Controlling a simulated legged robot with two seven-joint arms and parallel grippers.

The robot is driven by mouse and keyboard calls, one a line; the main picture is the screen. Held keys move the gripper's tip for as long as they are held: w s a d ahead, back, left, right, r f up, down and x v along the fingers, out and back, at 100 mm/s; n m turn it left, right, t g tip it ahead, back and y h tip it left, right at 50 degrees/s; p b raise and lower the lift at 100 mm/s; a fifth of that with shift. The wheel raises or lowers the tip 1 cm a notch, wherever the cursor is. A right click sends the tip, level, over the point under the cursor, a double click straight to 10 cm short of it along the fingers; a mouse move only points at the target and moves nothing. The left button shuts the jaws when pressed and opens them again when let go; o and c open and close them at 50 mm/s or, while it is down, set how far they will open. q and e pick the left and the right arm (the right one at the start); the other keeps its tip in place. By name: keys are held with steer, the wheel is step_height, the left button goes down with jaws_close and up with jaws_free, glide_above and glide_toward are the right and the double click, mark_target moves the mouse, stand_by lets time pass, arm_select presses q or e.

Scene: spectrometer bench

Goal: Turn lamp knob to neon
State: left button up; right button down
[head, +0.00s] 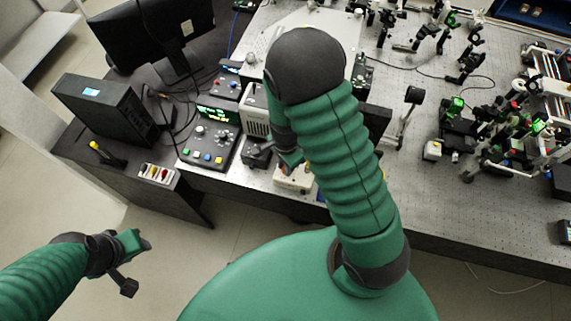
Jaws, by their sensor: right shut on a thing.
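My right arm rises from the bottom middle, bends at a dark elbow, and comes down to the right gripper (278,158) at the bench's front edge. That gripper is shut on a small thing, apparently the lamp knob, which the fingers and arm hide. A small pale box (293,180), perhaps the lamp unit, shows partly just below the gripper. The knob's setting and any neon label cannot be read. My left gripper (137,263) is open and empty above the floor at the lower left, away from the bench.
A control box (211,137) with a lit display, knob and coloured buttons stands left of the right gripper. A white vented box (256,110) is behind it. A black box (105,108) and monitor (160,35) stand farther left. Optics crowd the perforated table (440,205) at right.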

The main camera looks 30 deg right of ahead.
steer(key=shift+w+r, duration=0.15)
steer(key=shift+w, duration=0.05)
steer(key=c, duration=1.4)
jaws_free()
steer(key=shift+o, duration=0.5)
steer(key=shift+s, duration=0.1)
step_height(320, 180, up, 17)
steer(key=p, duration=0.1)
steer(key=shift+f, duration=0.2)
